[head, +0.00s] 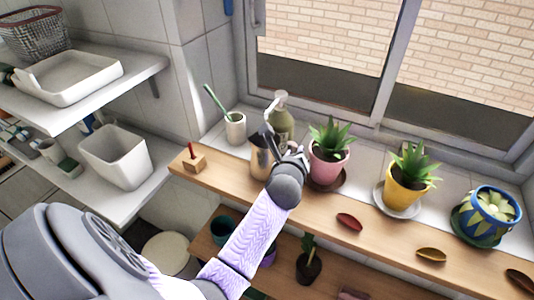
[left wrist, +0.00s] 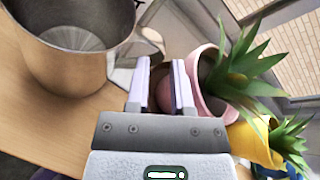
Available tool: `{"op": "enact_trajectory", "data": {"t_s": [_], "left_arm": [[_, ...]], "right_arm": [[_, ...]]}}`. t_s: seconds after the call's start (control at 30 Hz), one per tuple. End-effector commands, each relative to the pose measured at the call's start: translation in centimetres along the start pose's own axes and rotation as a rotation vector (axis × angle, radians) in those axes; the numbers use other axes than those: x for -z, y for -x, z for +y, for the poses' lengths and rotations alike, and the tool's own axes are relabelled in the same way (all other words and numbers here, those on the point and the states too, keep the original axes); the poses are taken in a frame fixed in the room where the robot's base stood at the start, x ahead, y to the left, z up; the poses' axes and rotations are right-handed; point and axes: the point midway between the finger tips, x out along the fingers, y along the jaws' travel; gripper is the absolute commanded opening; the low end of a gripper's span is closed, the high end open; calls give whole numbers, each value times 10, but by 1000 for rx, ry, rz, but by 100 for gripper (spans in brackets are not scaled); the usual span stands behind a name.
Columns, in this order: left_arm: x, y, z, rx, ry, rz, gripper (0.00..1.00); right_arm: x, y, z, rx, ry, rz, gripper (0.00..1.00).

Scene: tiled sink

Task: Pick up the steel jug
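The steel jug (head: 260,165) stands on the wooden shelf at the window, partly covered by my left arm. In the left wrist view the jug (left wrist: 65,60) is large at the upper left, its open rim facing the camera. My left gripper (head: 285,145) is beside the jug, between it and the pink pot. In the left wrist view its two fingers (left wrist: 162,85) are apart with a gap and nothing held between them. The jug lies left of both fingers, not between them. My right gripper is not in view.
A pink pot with a plant (head: 328,160) stands close to the right of my gripper. A yellow pot (head: 405,190) and a blue pot (head: 488,212) are farther right. A green bottle (head: 281,118) and a white cup (head: 236,129) stand behind.

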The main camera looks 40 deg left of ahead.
Motion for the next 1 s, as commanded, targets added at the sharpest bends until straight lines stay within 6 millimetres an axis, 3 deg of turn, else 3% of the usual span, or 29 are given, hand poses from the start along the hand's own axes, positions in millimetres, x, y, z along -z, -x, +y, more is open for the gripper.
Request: {"op": "enact_trajectory", "data": {"t_s": [0.1,0.2,0.4,0.53,1.0], "left_arm": [[0,-24,0,-1,2,0,28],[0,-33,-1,0,2,1,28],[-1,-33,-1,0,2,1,28],[-1,-33,-1,0,2,1,1],[-1,-33,-1,-1,3,2,0]], "right_arm": [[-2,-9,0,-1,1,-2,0],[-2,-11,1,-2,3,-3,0],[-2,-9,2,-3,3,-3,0],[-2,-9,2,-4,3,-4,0],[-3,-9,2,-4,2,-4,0]]}}
